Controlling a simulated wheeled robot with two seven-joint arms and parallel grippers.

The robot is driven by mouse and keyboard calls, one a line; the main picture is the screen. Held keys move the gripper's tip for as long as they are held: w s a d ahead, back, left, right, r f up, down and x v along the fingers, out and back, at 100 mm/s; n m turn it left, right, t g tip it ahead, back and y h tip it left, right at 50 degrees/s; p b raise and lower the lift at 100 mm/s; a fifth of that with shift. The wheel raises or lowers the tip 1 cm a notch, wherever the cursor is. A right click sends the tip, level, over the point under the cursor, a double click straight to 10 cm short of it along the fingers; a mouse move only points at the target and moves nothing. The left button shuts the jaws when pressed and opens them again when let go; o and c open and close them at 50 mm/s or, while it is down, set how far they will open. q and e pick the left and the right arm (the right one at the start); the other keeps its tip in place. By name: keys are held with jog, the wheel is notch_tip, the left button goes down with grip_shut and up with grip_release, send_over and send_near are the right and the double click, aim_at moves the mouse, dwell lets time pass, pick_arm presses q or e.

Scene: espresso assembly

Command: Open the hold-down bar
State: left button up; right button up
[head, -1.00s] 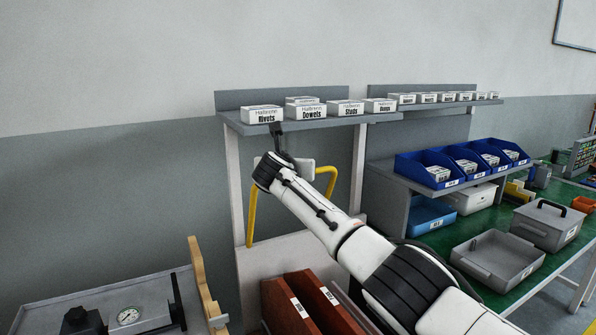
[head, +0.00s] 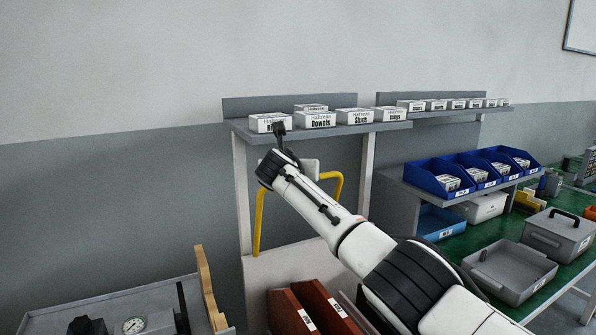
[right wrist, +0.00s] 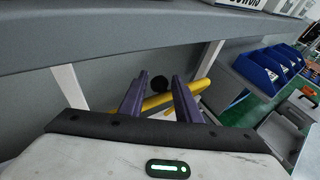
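I cannot pick out the hold-down bar for certain. A grey machine with a round pressure gauge (head: 133,325) is cut off at the lower left of the head view. My right arm reaches in from the lower right to the front of the shelf. A yellow tubular handle (right wrist: 158,102) shows behind the fingers, with a dark round knob beyond. My left gripper is not in view.
A grey shelf (head: 345,131) carries white labelled boxes close to my right wrist. A yellow handle (head: 259,222) stands below it, above brown binders (head: 292,312). A tan upright board (head: 206,285) stands beside the machine. Blue bins (head: 433,178) and a grey tray (head: 512,276) are right.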

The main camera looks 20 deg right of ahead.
jog(key=shift+s, duration=0.1)
jog(key=b+v, duration=0.2)
jog(key=v, duration=0.8)
jog(key=shift+s+a, duration=0.1)
